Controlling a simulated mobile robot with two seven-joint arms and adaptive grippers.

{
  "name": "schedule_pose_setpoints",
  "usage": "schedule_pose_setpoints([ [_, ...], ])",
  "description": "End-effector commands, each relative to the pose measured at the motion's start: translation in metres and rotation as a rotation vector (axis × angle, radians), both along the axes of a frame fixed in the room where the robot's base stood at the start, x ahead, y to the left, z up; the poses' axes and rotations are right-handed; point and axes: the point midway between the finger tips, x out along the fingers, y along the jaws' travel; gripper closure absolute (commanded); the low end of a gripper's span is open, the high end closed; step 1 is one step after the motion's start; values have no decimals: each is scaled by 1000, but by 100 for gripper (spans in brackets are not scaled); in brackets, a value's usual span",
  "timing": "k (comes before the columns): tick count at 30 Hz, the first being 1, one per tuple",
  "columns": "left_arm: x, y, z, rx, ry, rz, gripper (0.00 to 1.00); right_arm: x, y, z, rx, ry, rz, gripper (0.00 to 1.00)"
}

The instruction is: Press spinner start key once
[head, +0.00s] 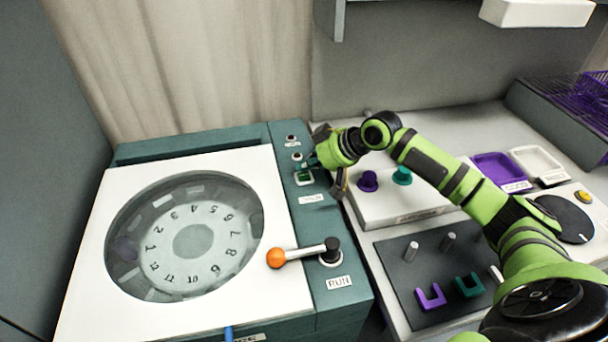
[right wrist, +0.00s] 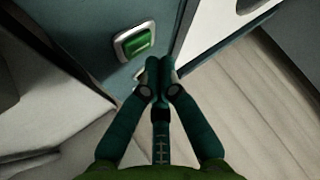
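The spinner (head: 75,315) is a teal machine with a white lid and a round window over a numbered dial. Its green start key (head: 303,176) sits in a pale frame on the teal panel right of the lid. The key also shows in the right wrist view (right wrist: 138,42), up and left of the fingertips. My right gripper (head: 313,163) is at the key's upper right in the head view. In the right wrist view its fingers (right wrist: 161,72) are together and empty. Whether they touch the panel is hard to tell. My left gripper is out of view.
An orange-knobbed lever (head: 277,258) stands on the panel by the RUN label (head: 339,282). Right of the spinner, a white block (head: 400,209) carries purple and teal knobs. A dark mat (head: 393,262) holds pegs and U-shaped pieces. Purple and white trays lie farther right.

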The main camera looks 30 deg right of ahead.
Motion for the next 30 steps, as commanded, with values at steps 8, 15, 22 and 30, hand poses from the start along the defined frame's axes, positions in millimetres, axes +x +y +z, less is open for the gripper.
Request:
schedule_pose_setpoints([
  [8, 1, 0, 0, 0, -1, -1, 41, 0, 0, 0, 0, 0, 0, 100],
  [15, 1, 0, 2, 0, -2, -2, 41, 0, 0, -5, 0, 1, 0, 100],
  [22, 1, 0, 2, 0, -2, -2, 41, 0, 0, -8, 0, -1, 0, 100],
  [30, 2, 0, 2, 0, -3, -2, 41, 0, 0, -9, 0, 0, 0, 100],
])
